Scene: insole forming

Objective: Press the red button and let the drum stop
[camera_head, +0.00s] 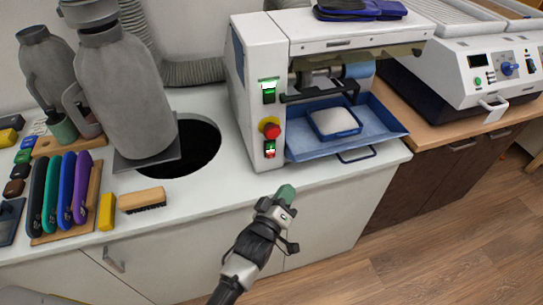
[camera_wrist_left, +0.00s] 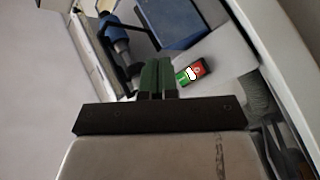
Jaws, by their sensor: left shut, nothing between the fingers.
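The white machine (camera_head: 258,55) stands on the counter, its drum (camera_head: 322,76) in the front opening above a blue tray (camera_head: 372,128). On its front left column are a green-lit switch (camera_head: 268,88), a red knob on a yellow base (camera_head: 270,128) and a small red and green button pair (camera_head: 269,149). My left gripper (camera_head: 287,192), with green fingertips, is shut and empty, in front of and below the button pair. In the left wrist view the closed fingers (camera_wrist_left: 157,78) are beside the red button (camera_wrist_left: 197,70), apart from it as far as I can tell. My right gripper is out of view.
A white pad (camera_head: 334,122) lies in the blue tray. A brush (camera_head: 142,200), several colored tools and a large grey bottle (camera_head: 125,95) by a round dark hole (camera_head: 195,148) occupy the counter at left. Another white machine (camera_head: 480,70) stands at right.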

